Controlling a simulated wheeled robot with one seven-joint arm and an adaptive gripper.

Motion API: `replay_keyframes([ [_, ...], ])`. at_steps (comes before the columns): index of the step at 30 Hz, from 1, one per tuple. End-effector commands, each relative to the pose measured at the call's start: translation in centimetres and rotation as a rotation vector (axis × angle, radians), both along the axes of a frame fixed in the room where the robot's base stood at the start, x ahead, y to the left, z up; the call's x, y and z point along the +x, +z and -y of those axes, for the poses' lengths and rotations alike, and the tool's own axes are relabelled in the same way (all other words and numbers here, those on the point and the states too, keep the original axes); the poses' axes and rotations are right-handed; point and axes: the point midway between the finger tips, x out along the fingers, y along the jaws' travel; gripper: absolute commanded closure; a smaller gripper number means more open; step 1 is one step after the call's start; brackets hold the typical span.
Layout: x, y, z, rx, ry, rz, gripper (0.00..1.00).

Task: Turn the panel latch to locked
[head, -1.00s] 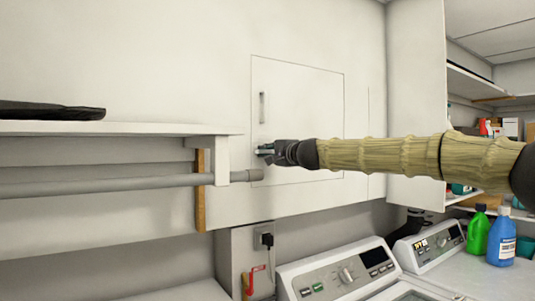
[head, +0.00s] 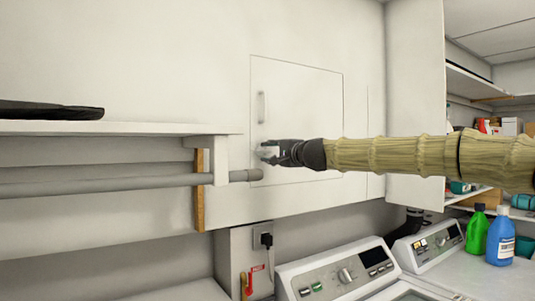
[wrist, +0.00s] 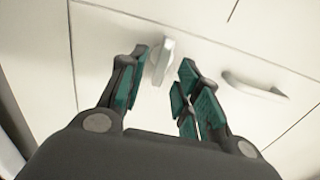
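The panel (head: 315,110) is a closed white door set in the white wall, with a vertical bar handle (head: 262,107) near its left edge. The handle also shows in the wrist view (wrist: 252,88). The panel latch (wrist: 164,58) is a small pale tab in the wrist view, between my fingers and tilted in the picture. My gripper (head: 266,153) is at the panel's lower left, below the handle, and covers most of the latch in the head view. The wrist view shows my gripper (wrist: 160,72) open, its teal-padded fingers either side of the latch. I see gaps there; contact is unclear.
A shelf (head: 110,128) with a grey pipe (head: 110,187) under it ends just left of my gripper. Washing machines (head: 345,270) stand below. Green (head: 478,233) and blue (head: 501,238) bottles stand at right. The wall around the panel is clear.

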Motion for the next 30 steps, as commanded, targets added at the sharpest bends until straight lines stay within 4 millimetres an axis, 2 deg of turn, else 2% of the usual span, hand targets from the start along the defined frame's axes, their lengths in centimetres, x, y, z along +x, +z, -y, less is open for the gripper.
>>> replay_keyframes([
  [9, -4.5, 0.1, 2.9, 0.002, 0.000, 0.000, 0.67],
  [15, -6.7, 0.0, 4.4, 0.001, -0.001, 0.000, 0.67],
  [21, -7.7, -0.1, 5.0, 0.002, -0.001, -0.001, 0.67],
  [30, -7.8, 0.0, 5.1, 0.002, -0.001, -0.001, 0.67],
])
